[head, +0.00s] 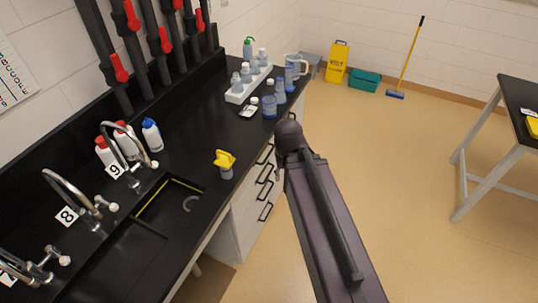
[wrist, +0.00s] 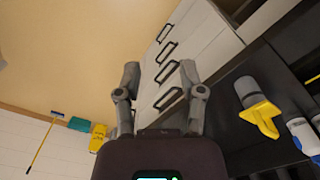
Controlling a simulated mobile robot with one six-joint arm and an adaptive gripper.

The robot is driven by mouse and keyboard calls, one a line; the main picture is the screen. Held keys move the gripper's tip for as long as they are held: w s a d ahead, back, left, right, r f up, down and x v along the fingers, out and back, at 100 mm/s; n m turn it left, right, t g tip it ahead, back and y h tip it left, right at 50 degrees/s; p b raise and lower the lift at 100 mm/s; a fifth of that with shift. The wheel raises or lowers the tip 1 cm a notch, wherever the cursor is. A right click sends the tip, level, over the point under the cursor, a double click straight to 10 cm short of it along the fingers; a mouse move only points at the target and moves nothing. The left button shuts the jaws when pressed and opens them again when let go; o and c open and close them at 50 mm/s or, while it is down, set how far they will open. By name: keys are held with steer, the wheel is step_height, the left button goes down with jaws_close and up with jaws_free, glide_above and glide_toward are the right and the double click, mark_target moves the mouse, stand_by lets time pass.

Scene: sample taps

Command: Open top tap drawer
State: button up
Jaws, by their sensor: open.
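A white drawer cabinet (head: 247,212) stands under the black counter, with several dark bar handles down its front. The drawer fronts look flush and shut. In the wrist view, the top drawer's handle (wrist: 168,98) is the largest and nearest, seen between my fingers. Lower handles, such as one lower handle (wrist: 167,51), line up beyond it. My gripper (wrist: 160,72) is open and empty, its two fingers spread on either side of the handle column. It looks apart from the handles. In the head view my arm hides the fingers and part of the cabinet front.
The black counter (head: 205,137) carries taps, a sink, bottles and a yellow-topped container (head: 225,162) near the front edge, which also shows in the wrist view (wrist: 262,112). A side table (head: 515,112) stands at the right. The tan floor (head: 400,190) between is clear.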

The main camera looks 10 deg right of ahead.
steer(key=shift+d, duration=0.1)
steer(key=m+t+y+b, duration=0.8)
steer(key=y+b, duration=0.4)
steer(key=b, duration=2.1)
glide_toward(269, 154)
steer(key=s+d+n, duration=0.1)
steer(key=s+d, duration=0.1)
steer(key=s, duration=0.1)
steer(key=shift+w+d+f+t+b, duration=0.2)
steer(key=shift+d+f+t+b, duration=0.15)
steer(key=shift+t, duration=0.35)
steer(key=shift+y, duration=0.3)
steer(key=b+x, duration=0.2)
steer(key=x, duration=1.1)
steer(key=shift+w+a+f+b, duration=0.15)
steer(key=shift+w+a+b, duration=0.1)
steer(key=shift+a+b, duration=0.1)
jaws_close()
